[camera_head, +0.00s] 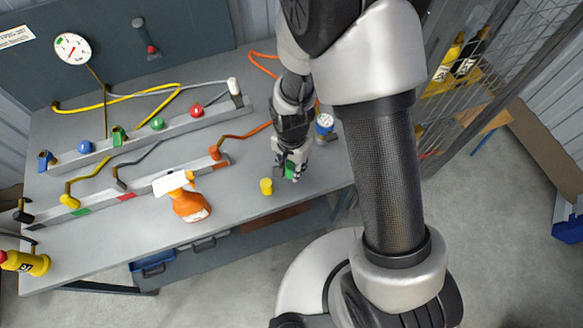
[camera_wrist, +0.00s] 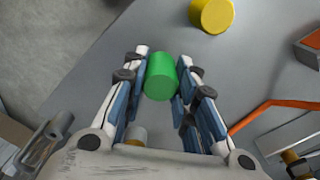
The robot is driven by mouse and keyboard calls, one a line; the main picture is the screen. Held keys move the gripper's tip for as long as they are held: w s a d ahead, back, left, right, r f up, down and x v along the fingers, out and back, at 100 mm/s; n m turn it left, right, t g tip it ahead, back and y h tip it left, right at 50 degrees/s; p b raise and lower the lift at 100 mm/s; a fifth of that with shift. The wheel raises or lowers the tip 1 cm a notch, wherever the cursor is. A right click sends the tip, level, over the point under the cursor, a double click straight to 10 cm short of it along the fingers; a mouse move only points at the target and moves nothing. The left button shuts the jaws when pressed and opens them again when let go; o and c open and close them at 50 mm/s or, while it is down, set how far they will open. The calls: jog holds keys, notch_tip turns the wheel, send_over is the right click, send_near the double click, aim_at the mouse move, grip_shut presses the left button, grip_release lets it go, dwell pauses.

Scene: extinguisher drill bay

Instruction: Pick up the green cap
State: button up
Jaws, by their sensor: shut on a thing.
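The green cap (camera_wrist: 160,78) is a small green cylinder between the two fingers of my gripper (camera_wrist: 161,84) in the wrist view. The fingers touch it on both sides, and the gripper is shut on it. In the head view the green cap (camera_head: 289,171) shows partly between the fingertips of my gripper (camera_head: 290,170), over the right part of the grey bench. I cannot tell whether the cap is lifted clear of the bench top. The fingers hide part of it.
A yellow cap (camera_head: 266,186) stands close by on the bench (camera_head: 240,205), left of my gripper. An orange spray bottle (camera_head: 189,204) stands further left. A blue-and-white container (camera_head: 325,123) is behind my gripper. Rails with coloured fittings (camera_head: 157,134) fill the back left. A mesh cage (camera_head: 480,70) stands right.

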aim_at(291, 165)
notch_tip(291, 165, up, 17)
jog(key=p, duration=0.5)
jog(key=shift+r, duration=0.1)
